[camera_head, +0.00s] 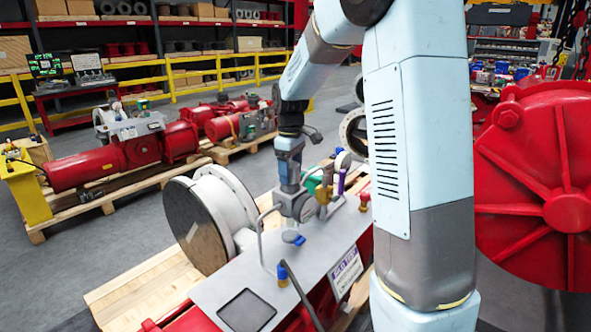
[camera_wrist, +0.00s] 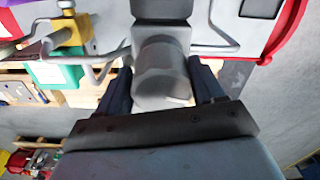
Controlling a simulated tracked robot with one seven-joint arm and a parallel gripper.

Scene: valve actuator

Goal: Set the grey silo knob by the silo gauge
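A grey knob (camera_wrist: 160,75), a thick rounded cylinder with a grey block behind it, fills the middle of the wrist view. In the head view a grey knob-like body (camera_head: 298,205) stands on the light grey panel, just below my gripper (camera_head: 289,165). In the wrist view the two dark fingers of my gripper (camera_wrist: 160,88) are on either side of the knob, very close to it. I cannot tell whether both fingers touch it. A round white face (camera_head: 342,160) behind the knob may be a gauge; its reading is too small to make out.
A green box (camera_wrist: 55,72) and yellow fitting (camera_wrist: 70,35) are left in the wrist view. A large flanged pipe (camera_head: 200,225) stands left.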

